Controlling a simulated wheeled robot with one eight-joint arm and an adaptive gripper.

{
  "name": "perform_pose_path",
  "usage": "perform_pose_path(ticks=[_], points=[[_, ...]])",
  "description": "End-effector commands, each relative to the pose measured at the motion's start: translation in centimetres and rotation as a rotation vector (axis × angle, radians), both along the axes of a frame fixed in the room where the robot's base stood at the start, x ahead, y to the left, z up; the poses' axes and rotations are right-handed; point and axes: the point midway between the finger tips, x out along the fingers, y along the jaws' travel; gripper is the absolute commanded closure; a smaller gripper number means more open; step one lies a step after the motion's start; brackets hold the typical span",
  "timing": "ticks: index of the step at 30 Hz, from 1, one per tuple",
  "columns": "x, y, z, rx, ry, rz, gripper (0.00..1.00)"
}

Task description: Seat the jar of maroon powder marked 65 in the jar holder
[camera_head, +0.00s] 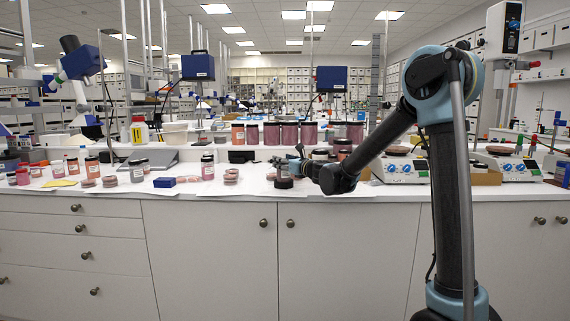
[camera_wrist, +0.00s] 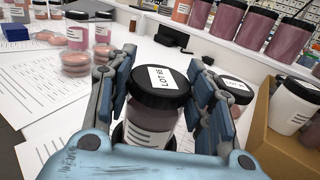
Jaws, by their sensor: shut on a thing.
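My gripper (camera_wrist: 165,108) is shut on a jar (camera_wrist: 158,108) with a black lid and a reddish powder inside. The jar stands roughly upright between the fingers.
Another black-lidded jar (camera_wrist: 232,88) stands close beside the right finger. A cardboard box (camera_wrist: 262,125) with jars is at the right. Stacked pink dishes (camera_wrist: 75,62) and papers lie left.

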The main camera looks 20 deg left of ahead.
Motion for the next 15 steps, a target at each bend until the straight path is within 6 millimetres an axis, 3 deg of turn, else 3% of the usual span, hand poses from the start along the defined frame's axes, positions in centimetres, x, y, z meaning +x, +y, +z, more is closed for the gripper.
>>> perform_pose_path(ticks=[14,15], points=[[-0.02,-0.03,-0.96,0.0,0.0,0.0,0.93],[-0.02,-0.03,-0.93,0.0,0.0,0.0,0.43]])
